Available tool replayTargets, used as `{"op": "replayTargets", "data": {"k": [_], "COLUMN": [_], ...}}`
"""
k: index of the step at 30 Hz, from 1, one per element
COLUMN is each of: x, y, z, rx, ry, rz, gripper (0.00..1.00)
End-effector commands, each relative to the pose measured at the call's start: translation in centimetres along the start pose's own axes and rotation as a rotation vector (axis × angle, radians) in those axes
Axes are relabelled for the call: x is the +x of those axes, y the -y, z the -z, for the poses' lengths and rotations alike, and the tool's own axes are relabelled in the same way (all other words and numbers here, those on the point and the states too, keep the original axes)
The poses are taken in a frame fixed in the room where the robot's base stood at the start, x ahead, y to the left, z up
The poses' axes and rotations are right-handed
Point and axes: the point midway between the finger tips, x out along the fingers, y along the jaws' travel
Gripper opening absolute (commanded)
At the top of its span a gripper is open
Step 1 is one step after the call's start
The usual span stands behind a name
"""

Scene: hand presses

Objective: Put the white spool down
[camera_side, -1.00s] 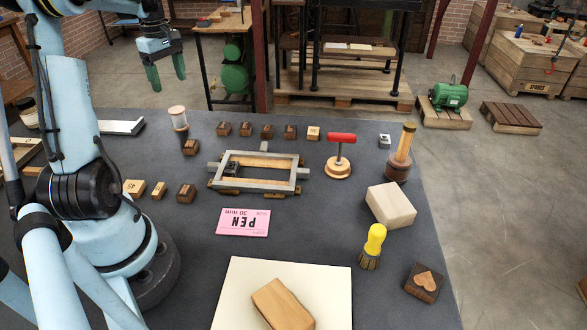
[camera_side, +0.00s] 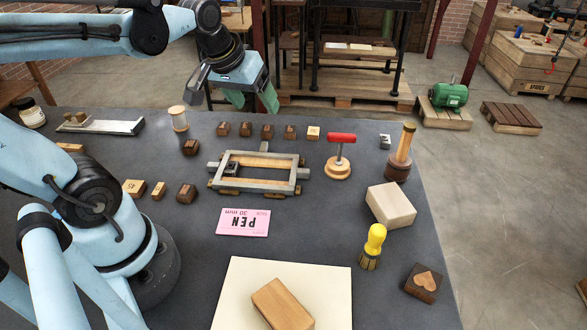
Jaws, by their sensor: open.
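The white spool (camera_side: 179,119) stands upright on the dark table near its far left part, just behind a small dark wooden block (camera_side: 190,147). It has a pale body with a wood-coloured top. My gripper (camera_side: 252,103) with green fingers is open and empty. It hangs over the far edge of the table, to the right of the spool and apart from it.
A metal frame (camera_side: 258,155) lies mid-table, with a row of small blocks (camera_side: 268,131) behind it. A red-handled stamp (camera_side: 340,158), pale block (camera_side: 391,205) and wooden-handled tool (camera_side: 402,150) stand right. Bare table (camera_side: 330,220) lies mid-front.

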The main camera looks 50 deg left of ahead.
Motion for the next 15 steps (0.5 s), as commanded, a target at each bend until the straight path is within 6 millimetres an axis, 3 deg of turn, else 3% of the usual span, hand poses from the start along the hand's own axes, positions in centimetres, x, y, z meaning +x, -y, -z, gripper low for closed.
{"op": "replayTargets", "data": {"k": [1,6,15], "x": [0.0,0.2,0.4], "y": [-1.5,-4.5,-5.6], "z": [-1.6,-5.1,-6.6], "rx": [0.094,0.324,0.426], "ry": [-0.024,-0.1,-0.137], "rz": [-0.033,-0.108,-0.142], "gripper": [0.74,0.74,0.74]}}
